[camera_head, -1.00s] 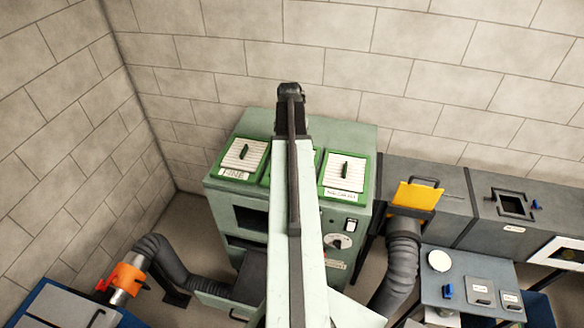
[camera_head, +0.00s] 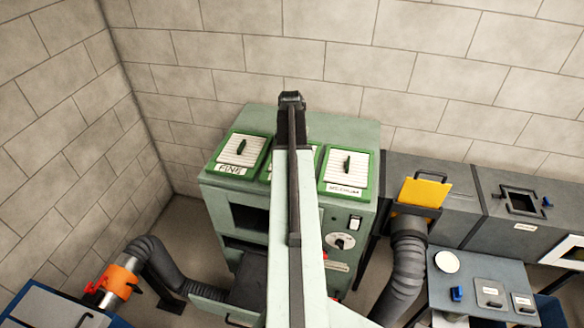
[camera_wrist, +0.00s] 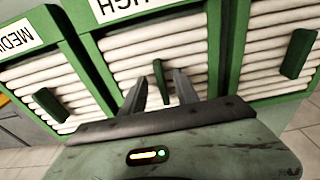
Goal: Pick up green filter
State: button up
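Three green-framed filters with white pleats sit side by side in the top of a green machine (camera_head: 240,180). The left one (camera_head: 240,152) is labelled FINE, the right one (camera_head: 347,170) seems to read MEDIUM. The middle filter (camera_wrist: 120,55) is mostly hidden behind my arm in the head view; its upside-down label in the wrist view is cut off. My gripper (camera_wrist: 160,78) is open over the middle filter, its two fingers on either side of the green handle (camera_wrist: 161,82). Contact with the handle cannot be told.
A yellow plate (camera_head: 424,195) stands in a slot above a grey hose (camera_head: 405,275) to the right. Grey cabinets (camera_head: 440,180) line the back wall. An orange clamp (camera_head: 120,281) and another hose (camera_head: 160,262) are at the lower left.

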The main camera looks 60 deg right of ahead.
jog(key=shift+r, duration=0.1)
grip_shut()
dwell(1.2)
